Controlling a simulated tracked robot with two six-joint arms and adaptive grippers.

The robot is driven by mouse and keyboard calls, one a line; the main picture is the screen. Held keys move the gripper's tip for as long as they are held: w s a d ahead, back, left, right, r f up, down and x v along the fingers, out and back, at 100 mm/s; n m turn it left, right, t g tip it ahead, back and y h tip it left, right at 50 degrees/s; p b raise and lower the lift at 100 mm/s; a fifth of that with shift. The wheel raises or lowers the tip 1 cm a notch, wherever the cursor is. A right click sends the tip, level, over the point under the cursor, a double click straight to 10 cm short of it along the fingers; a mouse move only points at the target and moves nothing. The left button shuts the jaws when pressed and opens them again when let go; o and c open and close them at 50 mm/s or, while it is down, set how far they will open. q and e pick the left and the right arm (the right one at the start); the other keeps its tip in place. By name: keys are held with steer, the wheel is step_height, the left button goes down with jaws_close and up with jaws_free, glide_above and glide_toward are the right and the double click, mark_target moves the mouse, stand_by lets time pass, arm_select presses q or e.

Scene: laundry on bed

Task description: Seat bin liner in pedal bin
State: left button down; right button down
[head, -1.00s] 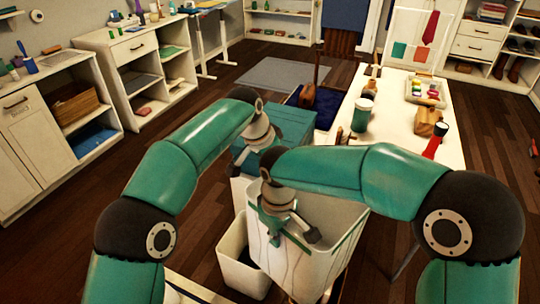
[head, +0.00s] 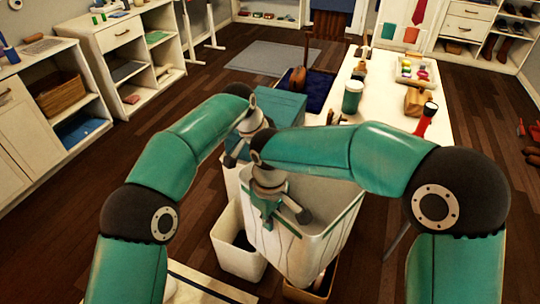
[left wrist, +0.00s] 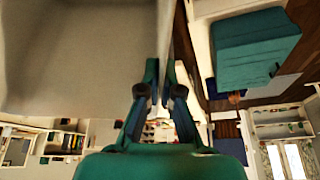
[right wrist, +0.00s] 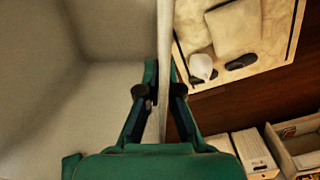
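The bin liner (head: 325,205) looks like a large white tapered bucket with a green band by its rim. It stands open-topped in front of me, and its pale wall fills the upper left of the left wrist view (left wrist: 75,50) and right wrist view (right wrist: 110,35). My right gripper (head: 275,208) is shut on its near left rim, with the wall between the fingers (right wrist: 163,90). My left gripper (left wrist: 163,90) is shut on the rim farther back, partly hidden by the right arm. A teal-lidded white unit (head: 280,106), possibly the pedal bin, stands just behind.
A small white open bin (head: 235,258) stands left of the liner, and a brown box (head: 320,290) lies below it. A long white table (head: 385,110) with jars and a tray runs along the right. Shelves (head: 130,65) line the left. Dark wooden floor is free on both sides.

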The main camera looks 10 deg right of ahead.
steer(key=c, duration=1.2)
jaws_free()
steer(key=shift+w, duration=0.15)
steer(key=shift+c, duration=0.2)
steer(key=shift+r, duration=0.15)
